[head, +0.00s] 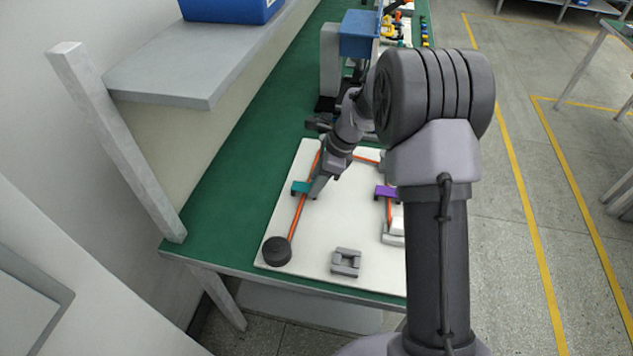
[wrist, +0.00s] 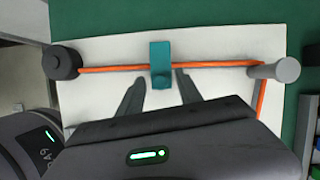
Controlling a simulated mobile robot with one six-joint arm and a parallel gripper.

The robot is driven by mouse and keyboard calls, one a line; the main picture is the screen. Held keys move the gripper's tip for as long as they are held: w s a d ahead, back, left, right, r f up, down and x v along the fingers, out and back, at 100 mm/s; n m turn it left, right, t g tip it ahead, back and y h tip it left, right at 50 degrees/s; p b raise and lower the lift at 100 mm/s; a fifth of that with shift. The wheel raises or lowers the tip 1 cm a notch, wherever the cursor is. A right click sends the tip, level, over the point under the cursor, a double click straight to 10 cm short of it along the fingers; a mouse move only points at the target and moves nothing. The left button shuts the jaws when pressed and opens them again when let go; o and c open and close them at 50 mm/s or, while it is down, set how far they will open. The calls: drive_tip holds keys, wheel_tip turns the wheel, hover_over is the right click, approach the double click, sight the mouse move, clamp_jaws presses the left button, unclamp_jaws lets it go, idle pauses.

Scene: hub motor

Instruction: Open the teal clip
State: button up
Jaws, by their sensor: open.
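The teal clip (head: 301,187) sits across the orange cable (head: 297,217) on the left side of the white board (head: 325,215). In the wrist view the teal clip (wrist: 161,66) lies over the cable (wrist: 110,68), just ahead of my fingertips. My gripper (wrist: 156,82) is open, with one finger on each side of the clip's near end, and it holds nothing. In the head view my gripper (head: 314,192) is right beside the clip. Whether the fingers touch the clip cannot be told. The clip's latch detail is too small to make out.
A dark round hub (head: 277,251) stands at the cable's near end, and a grey post (wrist: 274,71) at a bend. A purple clip (head: 385,192) is on the right of the board. A grey block (head: 346,262) sits near its front edge.

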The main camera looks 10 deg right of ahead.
clamp_jaws()
idle(1.4)
